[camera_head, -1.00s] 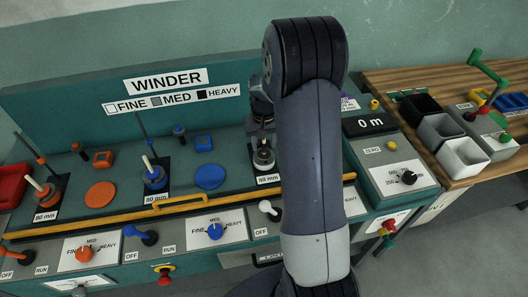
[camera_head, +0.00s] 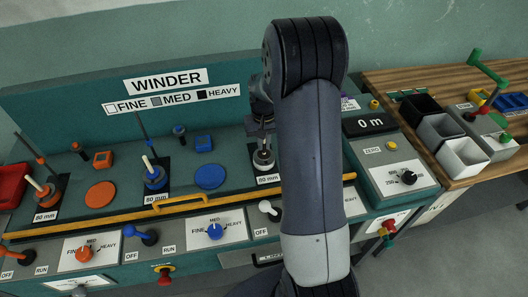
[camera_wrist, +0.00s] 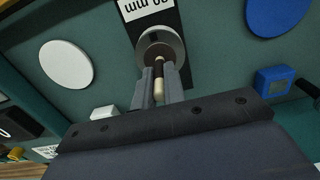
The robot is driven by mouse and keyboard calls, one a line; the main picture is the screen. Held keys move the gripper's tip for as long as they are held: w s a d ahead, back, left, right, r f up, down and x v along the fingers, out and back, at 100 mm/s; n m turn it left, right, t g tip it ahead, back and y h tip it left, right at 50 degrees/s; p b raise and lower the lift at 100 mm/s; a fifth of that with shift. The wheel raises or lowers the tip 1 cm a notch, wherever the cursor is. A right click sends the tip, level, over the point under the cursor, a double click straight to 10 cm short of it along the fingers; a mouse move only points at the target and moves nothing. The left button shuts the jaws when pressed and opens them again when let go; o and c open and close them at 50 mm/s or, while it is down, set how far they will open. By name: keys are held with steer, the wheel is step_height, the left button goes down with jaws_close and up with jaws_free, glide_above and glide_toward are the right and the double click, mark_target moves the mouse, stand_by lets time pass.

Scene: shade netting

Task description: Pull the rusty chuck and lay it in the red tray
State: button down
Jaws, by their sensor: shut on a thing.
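My gripper (camera_wrist: 158,82) is shut on a cream peg (camera_wrist: 159,92) with a brownish end, above a round grey base (camera_wrist: 160,44) in the wrist view. In the head view my gripper (camera_head: 264,128) is over the grey station (camera_head: 263,160), right of the blue one. I cannot tell whether the peg is clear of its base. A rust-orange chuck (camera_head: 45,196) with a cream handle stands at the left station. The red tray (camera_head: 12,182) is at the far left edge, partly cut off.
A blue chuck (camera_head: 154,179) and a thin upright rod stand at the middle station. A yellow rail (camera_head: 160,205) runs along the panel front, with knobs and levers below. Black, grey and white bins (camera_head: 463,155) sit on the wooden bench at right.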

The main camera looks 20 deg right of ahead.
steer(key=shift+r+p, duration=0.55)
steer(key=shift+r, duration=0.35)
steer(key=shift+r+p, duration=1.75)
steer(key=shift+r, duration=0.75)
steer(key=shift+r+p, duration=1.45)
steer(key=shift+r, duration=0.6)
steer(key=shift+s+f, duration=0.1)
